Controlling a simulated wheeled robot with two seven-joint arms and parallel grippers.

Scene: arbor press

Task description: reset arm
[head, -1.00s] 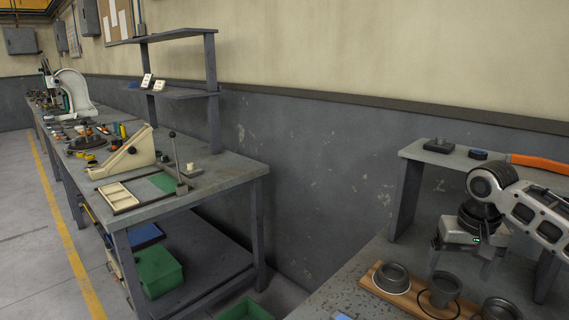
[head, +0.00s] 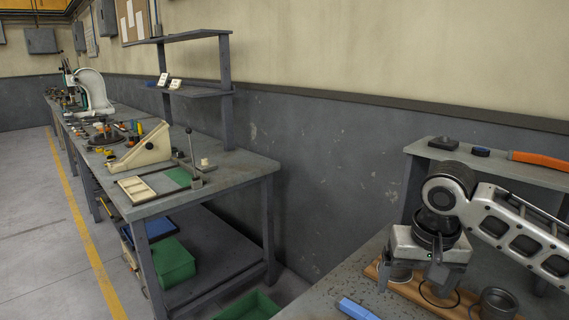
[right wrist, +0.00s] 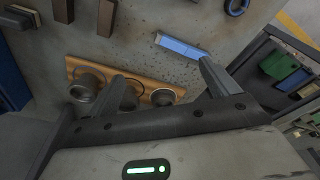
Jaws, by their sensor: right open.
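My right arm (head: 515,232) reaches in from the right in the head view. My left gripper is not in view.
A blue block (head: 357,308) lies on the near bench, left of the board. A raised shelf (head: 495,164) behind the arm holds dark blocks and an orange-handled tool (head: 540,160). A second bench (head: 235,178) at left carries a cream wedge-shaped fixture (head: 145,148) and a lever.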

